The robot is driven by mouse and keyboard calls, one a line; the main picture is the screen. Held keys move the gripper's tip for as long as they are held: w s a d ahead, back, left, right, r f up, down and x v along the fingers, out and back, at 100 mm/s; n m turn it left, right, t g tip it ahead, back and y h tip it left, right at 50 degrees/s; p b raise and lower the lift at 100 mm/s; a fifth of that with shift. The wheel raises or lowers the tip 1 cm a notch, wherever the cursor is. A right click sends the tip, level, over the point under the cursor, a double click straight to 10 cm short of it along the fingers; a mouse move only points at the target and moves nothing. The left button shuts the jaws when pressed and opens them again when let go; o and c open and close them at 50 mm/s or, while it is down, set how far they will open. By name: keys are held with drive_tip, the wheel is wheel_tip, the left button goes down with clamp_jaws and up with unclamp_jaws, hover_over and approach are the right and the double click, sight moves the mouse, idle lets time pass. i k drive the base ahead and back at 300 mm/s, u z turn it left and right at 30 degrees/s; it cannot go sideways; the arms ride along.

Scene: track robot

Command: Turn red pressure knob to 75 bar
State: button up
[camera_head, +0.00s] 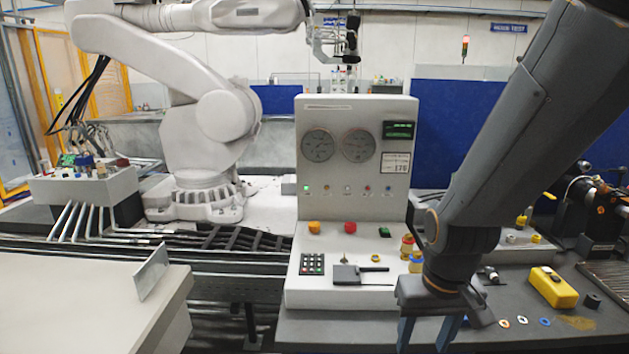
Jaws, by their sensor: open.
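A grey control panel (425,110) stands in the middle of the view. A round red knob or button (349,228) sits on its sloped desk, beside an orange one (314,227). A red-and-yellow knob-like part (407,245) stands at the desk's right edge. I cannot tell which of these sets pressure. Two round gauges, left (318,145) and right (359,145), are on the upright face; their readings are too small to make out. My gripper (428,340) hangs at the lower right, below and right of the red knob. Its blue fingers are apart; their tips are cut off by the frame.
A blue-and-yellow part (416,262) is close to my wrist. A keypad (312,264) and a black lever (359,273) are on the desk. A yellow box (553,287) and several small rings lie to the right. A white robot arm (205,110) stands behind left.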

sight(350, 227)
drive_tip(key=z, duration=1.2)
drive_tip(key=k, duration=0.65)
drive_tip(key=u, duration=1.15)
